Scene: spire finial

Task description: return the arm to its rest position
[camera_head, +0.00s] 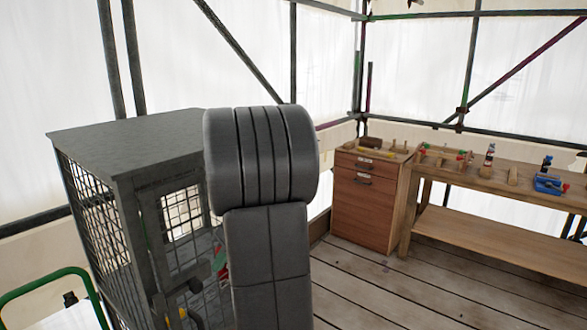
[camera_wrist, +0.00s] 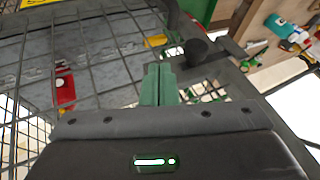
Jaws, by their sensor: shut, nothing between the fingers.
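My arm (camera_head: 265,210) stands upright in the middle of the head view, a dark grey ribbed link in front of the mesh cage; its end is not in that view. In the wrist view my gripper (camera_wrist: 159,84) shows as two green fingers held together, with nothing between them. Mesh bars of the cage lie beyond and around the fingers. I cannot tell how far the fingers are from the mesh.
A grey mesh cage (camera_head: 130,150) stands close on the left, partly hidden by my arm. A wooden drawer cabinet (camera_head: 362,205) and a workbench (camera_head: 490,180) with small tools stand at the back right. A green rail (camera_head: 40,280) is at lower left. The plank floor (camera_head: 400,295) is clear at right.

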